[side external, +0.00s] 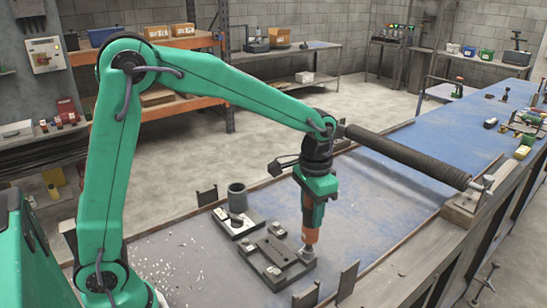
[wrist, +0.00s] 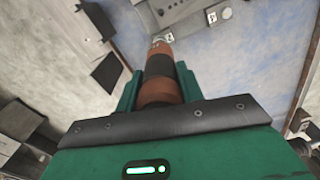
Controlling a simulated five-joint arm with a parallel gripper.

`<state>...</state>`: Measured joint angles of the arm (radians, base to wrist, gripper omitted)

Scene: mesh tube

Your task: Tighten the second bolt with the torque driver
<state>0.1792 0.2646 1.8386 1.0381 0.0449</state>
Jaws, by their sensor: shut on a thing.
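My gripper (side external: 314,195) points down at the right end of the dark fixture block (side external: 272,262) on the blue bench top. It is shut on the orange and black torque driver (side external: 310,226). In the wrist view the driver (wrist: 160,70) sits between the two green fingers and points away from the camera. Its metal tip (side external: 307,250) is at the block's right end. I cannot tell whether it touches a bolt there. The block (wrist: 190,12) also shows at the top of the wrist view, with small light fittings on it. Which one is the second bolt is unclear.
A grey cup (side external: 237,197) stands on a plate (side external: 236,222) left of the block. Dark upright brackets (side external: 347,281) stand near the front edge, and another (side external: 207,196) at the back. A long dark mesh roller (side external: 408,158) lies behind my gripper to the right.

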